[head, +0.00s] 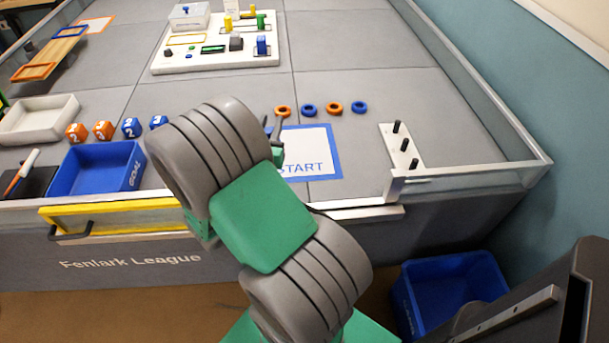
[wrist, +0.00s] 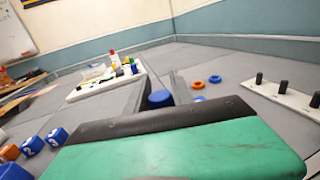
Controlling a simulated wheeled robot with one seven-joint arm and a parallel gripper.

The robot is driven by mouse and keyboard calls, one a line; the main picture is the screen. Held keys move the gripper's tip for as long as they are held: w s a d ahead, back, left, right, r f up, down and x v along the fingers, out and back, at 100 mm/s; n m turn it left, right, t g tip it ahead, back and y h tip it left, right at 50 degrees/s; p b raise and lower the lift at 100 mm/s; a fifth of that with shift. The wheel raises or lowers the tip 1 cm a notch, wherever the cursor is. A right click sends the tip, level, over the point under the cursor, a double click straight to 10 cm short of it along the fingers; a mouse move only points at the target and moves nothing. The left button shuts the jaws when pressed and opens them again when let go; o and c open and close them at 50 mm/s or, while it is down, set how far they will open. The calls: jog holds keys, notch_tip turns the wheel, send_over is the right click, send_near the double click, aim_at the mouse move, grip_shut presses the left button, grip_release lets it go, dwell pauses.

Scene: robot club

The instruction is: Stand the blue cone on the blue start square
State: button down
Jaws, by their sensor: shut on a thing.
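The blue start square (head: 333,158) lies on the grey floor of the field in the head view, with a white middle marked START. My arm covers its left part. My gripper (head: 274,128) shows only in small part behind my arm, over the left side of the square. In the wrist view my gripper (wrist: 161,88) is shut on a blue thing, taken to be the blue cone (wrist: 160,98). Only its rounded blue part shows between the fingers. Its base, its tilt and its height above the floor are hidden.
Orange and blue rings (head: 309,109) lie in a row behind the square. A white peg board (head: 404,158) stands to its right. Number cubes (head: 104,130) and a blue GOAL bin (head: 70,175) are to the left. A white board (head: 208,62) with blocks is farther back. A low wall edges the field.

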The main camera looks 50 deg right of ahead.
jog(key=s+d+f+m+g+h+b, duration=0.1)
jog(key=s+d+f+g+b, duration=0.1)
jog(key=s+d+f, duration=0.25)
jog(key=w+d+f+b, duration=0.1)
jog(key=d+f+b, duration=0.1)
jog(key=d+f, duration=0.2)
jog(key=w+d+f+b, duration=0.2)
jog(key=d+f, duration=0.2)
jog(key=w+d+f+b, duration=0.1)
jog(key=d+f, duration=0.3)
jog(key=f, duration=0.1)
jog(key=shift+w+d+f+b, duration=0.1)
jog(key=shift+w+d+b, duration=0.05)
jog(key=shift+d+b, duration=0.25)
jog(key=shift+a, duration=0.1)
jog(key=c, duration=1.1)
grip_release()
